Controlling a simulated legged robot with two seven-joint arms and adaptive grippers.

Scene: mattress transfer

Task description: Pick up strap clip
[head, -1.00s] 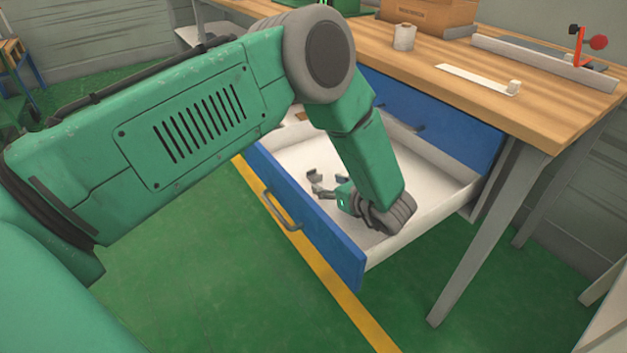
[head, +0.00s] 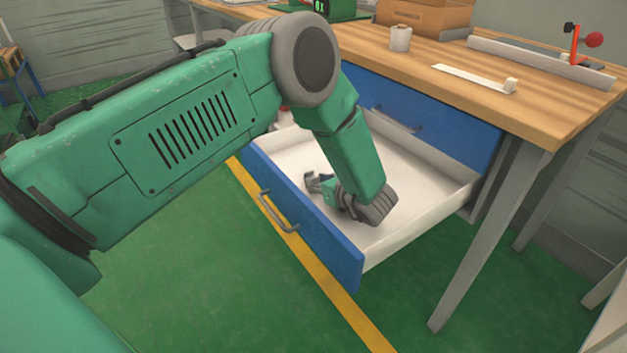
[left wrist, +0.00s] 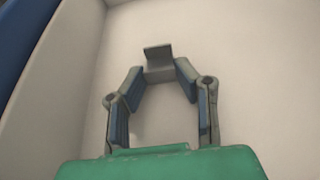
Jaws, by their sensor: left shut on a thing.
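The strap clip (left wrist: 158,62) is a small grey bent piece of plate in the left wrist view. It lies between the tips of my left gripper (left wrist: 160,75), whose two fingers close on it from both sides. In the head view my left gripper (head: 318,184) is low inside the open white drawer (head: 420,200), near its blue front. There the clip is too small to tell clearly from the fingertips. I cannot tell whether the clip still touches the drawer floor. My right gripper is not in view.
The drawer's blue front (head: 310,225) with a grey handle (head: 278,211) and its white side walls surround the gripper. A wooden workbench (head: 440,60) stands above, with a paper roll (head: 400,38), a cardboard box (head: 425,15) and a white strip (head: 470,78). Green floor lies open in front.

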